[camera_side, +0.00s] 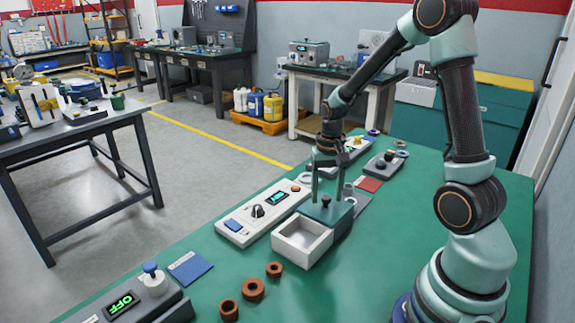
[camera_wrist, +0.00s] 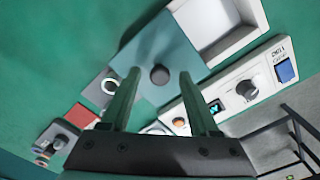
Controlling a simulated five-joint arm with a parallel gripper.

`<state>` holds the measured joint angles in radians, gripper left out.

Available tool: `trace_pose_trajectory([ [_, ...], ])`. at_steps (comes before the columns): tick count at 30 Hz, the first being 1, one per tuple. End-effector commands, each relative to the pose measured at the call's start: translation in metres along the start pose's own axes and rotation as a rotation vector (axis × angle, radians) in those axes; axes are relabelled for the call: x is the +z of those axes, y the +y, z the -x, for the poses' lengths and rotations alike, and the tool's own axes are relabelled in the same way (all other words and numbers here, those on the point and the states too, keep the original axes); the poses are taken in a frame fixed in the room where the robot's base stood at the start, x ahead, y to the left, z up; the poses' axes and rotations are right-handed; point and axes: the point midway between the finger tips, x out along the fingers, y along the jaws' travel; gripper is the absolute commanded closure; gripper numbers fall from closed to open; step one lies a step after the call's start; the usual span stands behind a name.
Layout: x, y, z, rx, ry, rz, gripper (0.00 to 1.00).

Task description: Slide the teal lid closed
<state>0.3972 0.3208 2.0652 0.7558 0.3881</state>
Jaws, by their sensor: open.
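The teal lid (camera_side: 322,212) covers the far part of a white box (camera_side: 303,246); the box's near part is open and looks empty. A dark round knob (camera_side: 326,201) stands on the lid. In the wrist view I see the lid (camera_wrist: 150,45), its knob (camera_wrist: 159,74) and the box's open part (camera_wrist: 232,40). My gripper (camera_side: 327,199) points down over the lid, open, with one finger on each side of the knob. In the wrist view my gripper (camera_wrist: 159,74) shows gaps between both fingers and the knob. Whether the fingertips touch the lid I cannot tell.
A white control panel (camera_side: 262,212) with a dial lies close along the box's left side. Several brown rings (camera_side: 253,290) and a blue pad (camera_side: 190,267) lie nearer the camera. A red pad (camera_side: 369,184) lies behind the box. The green table (camera_side: 400,230) is clear to the right.

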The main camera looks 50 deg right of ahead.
Motion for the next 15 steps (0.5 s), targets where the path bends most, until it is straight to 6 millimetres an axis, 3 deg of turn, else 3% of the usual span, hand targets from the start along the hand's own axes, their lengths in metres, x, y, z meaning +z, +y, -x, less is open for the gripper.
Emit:
trace_pose_trajectory([
  [7, -0.0001, 0.0, -0.0007, 0.0, 0.0, 0.0, 0.38],
  [8, -0.0001, 0.0, -0.0007, 0.0, 0.0, 0.0, 0.46],
  [12, -0.0001, 0.0, -0.0006, 0.0, 0.0, 0.0, 0.99],
  [15, -0.0001, 0.0, -0.0005, 0.0, 0.0, 0.0, 1.0],
])
